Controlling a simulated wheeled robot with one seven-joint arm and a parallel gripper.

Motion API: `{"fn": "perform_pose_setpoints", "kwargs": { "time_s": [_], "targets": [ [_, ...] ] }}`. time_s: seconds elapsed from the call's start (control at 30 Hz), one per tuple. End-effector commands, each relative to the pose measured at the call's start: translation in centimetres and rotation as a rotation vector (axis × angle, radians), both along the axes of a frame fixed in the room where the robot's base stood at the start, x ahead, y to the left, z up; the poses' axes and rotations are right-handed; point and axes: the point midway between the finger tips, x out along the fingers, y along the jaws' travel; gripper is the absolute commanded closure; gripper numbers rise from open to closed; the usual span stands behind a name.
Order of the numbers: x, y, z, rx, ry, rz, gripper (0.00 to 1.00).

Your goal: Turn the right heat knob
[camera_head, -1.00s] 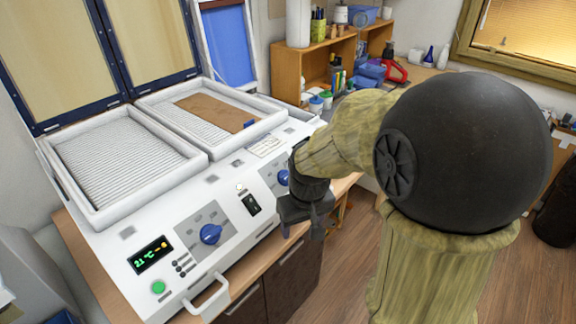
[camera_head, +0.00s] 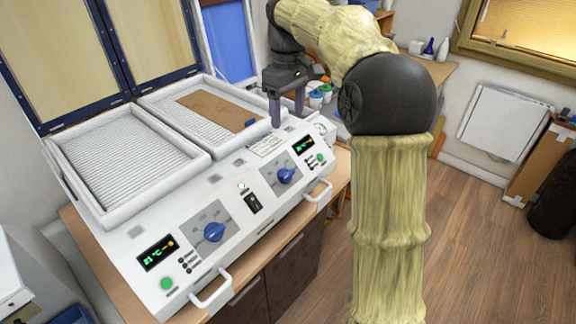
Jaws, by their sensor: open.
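The right heat knob (camera_head: 286,175) is a blue dial on the sloped front panel of the white forming machine (camera_head: 200,274). It is fully visible and nothing touches it. A second blue knob (camera_head: 214,231) sits further left on the same panel. My gripper (camera_head: 287,110) is open and empty, with its two dark fingers pointing down. In the picture it is above the right knob, near the rear right corner of the machine, apart from the knob.
Two white-framed trays lie on top; the right one (camera_head: 150,99) holds a brown sheet (camera_head: 215,110). Front handles (camera_head: 318,192) stick out. Cups (camera_head: 316,98) stand behind.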

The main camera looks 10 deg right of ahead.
Motion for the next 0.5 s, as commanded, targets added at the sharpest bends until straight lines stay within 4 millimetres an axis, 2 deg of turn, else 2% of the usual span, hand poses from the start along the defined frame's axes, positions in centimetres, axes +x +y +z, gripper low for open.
{"fn": "perform_pose_setpoints", "kwargs": {
  "time_s": [0.27,0.5],
  "targets": [
    [0.0,0.0,-0.3,-0.001,0.001,-0.002,0.36],
    [-0.1,0.0,-2.9,-0.002,0.004,-0.003,0.36]
  ]
}}
